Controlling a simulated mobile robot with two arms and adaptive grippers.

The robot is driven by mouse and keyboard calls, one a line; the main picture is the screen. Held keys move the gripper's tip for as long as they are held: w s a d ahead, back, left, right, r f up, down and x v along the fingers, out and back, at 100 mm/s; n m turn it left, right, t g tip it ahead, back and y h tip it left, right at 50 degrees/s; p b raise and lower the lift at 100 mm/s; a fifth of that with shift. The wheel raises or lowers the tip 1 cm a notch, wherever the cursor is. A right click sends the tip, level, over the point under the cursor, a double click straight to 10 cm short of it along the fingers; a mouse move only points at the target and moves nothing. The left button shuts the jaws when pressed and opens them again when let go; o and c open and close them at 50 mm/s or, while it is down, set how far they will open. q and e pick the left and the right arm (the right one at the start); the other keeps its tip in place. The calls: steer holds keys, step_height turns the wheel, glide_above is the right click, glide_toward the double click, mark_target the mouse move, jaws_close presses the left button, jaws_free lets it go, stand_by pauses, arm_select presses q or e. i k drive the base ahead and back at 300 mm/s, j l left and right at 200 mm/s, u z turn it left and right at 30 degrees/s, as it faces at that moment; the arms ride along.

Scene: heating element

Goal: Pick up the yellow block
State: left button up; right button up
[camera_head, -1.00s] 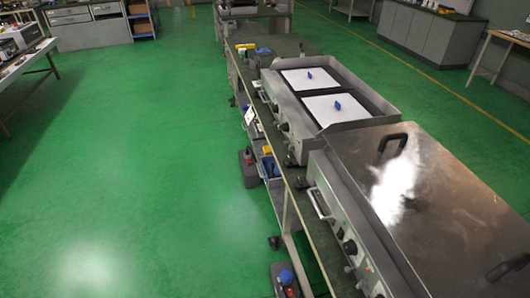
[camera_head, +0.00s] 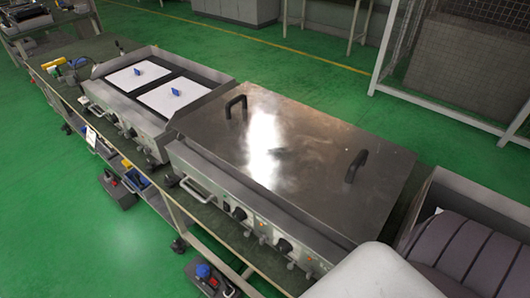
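A small yellow item (camera_head: 50,65) lies at the far left end of the long workbench. It is too small to tell whether it is a block. A second bit of yellow (camera_head: 126,163) shows in a bin on the lower shelf, partly hidden by the bench. Neither of my grippers is in view, and nothing is seen touching either yellow item.
A steel appliance with two white plates (camera_head: 178,94) and blue knobs stands on the bench. Beside it is a large unit with a shiny closed lid (camera_head: 300,140) and two black handles. A wire-mesh cage (camera_head: 460,65) stands behind. Green floor (camera_head: 60,215) is clear at left.

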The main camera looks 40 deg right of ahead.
mark_target(125, 163)
steer(key=i+j+u, duration=0.4)
steer(key=i, duration=0.6)
steer(key=i+j+u, duration=0.1)
steer(key=i+u, duration=0.35)
steer(key=i, duration=0.55)
steer(key=i+z, duration=0.25)
steer(key=i, duration=0.2)
steer(key=i+j+z, duration=0.2)
steer(key=i, duration=0.25)
steer(key=i+j+z, duration=0.25)
steer(key=i, duration=0.25)
